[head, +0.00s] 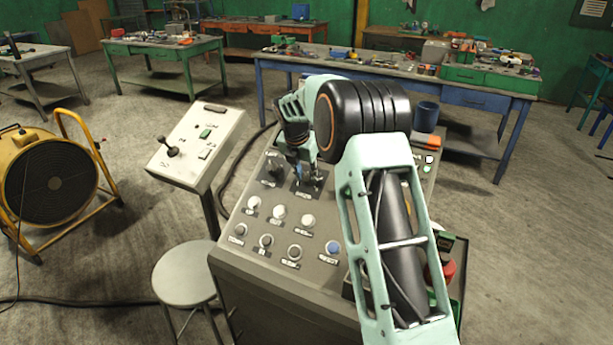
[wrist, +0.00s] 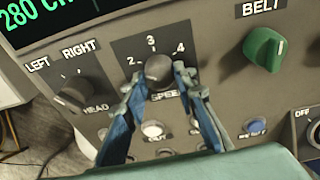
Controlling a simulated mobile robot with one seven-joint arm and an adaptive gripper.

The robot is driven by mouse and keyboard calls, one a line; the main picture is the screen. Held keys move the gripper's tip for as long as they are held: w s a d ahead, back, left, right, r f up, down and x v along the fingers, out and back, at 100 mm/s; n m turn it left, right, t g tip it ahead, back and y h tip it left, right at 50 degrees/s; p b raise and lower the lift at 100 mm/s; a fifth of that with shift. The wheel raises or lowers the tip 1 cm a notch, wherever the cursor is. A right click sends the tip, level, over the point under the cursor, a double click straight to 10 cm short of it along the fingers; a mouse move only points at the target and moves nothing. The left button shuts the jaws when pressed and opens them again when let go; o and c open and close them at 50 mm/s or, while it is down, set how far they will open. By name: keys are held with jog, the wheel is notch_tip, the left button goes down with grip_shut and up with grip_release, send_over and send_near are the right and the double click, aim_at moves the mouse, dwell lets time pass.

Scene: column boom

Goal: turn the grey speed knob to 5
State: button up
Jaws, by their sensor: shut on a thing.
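The grey speed knob (wrist: 158,67) sits on a dark plate above the "SPEED" label in the wrist view. The numbers 2, 3 and 4 show around it; the ends of the scale are behind my fingers. I cannot make out where its pointer stands. My gripper (wrist: 160,82) has one blue-grey finger on each side of the knob and is shut on it. In the head view my gripper (head: 308,180) reaches down to the upper part of the sloped console (head: 235,215), and my arm hides part of the panel.
Left of the speed knob is the black HEAD knob (wrist: 74,95), marked LEFT and RIGHT. Right is the green BELT knob (wrist: 264,48). A green-lettered display (wrist: 45,20) is above. Buttons, including a blue one (head: 333,247), lie below. A stool (head: 185,272) and pedestal box (head: 197,145) stand left.

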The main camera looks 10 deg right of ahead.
jog(key=m+b, duration=0.2)
jog(key=m, duration=0.1)
jog(key=shift+f+m+t, duration=0.15)
jog(key=shift+m+t, duration=0.15)
jog(key=shift+m, duration=0.1)
jog(key=m+b, duration=0.3)
jog(key=m, duration=0.1)
jog(key=shift+t, duration=0.3)
jog(key=m+b, duration=0.4)
jog(key=m, duration=0.1)
jog(key=shift+t, duration=0.3)
jog(key=m+b, duration=0.3)
jog(key=m, duration=0.1)
jog(key=shift+s+a+f+t, duration=0.1)
jog(key=shift+t, duration=0.3)
jog(key=m+b, duration=0.3)
jog(key=m, duration=0.2)
jog(key=shift+h+b, duration=0.35)
jog(key=shift+h, duration=0.05)
jog(key=m+b, duration=0.2)
jog(key=m, duration=0.1)
jog(key=shift+m+h, duration=0.3)
jog(key=shift+m, duration=0.1)
jog(key=m+b, duration=0.1)
jog(key=m, duration=0.3)
jog(key=shift+a+m+h+b, duration=0.1)
jog(key=shift+m+h+b, duration=0.2)
jog(key=shift+h+b, duration=0.1)
jog(key=shift+m, duration=1.9)
jog(key=shift+h, duration=0.3)
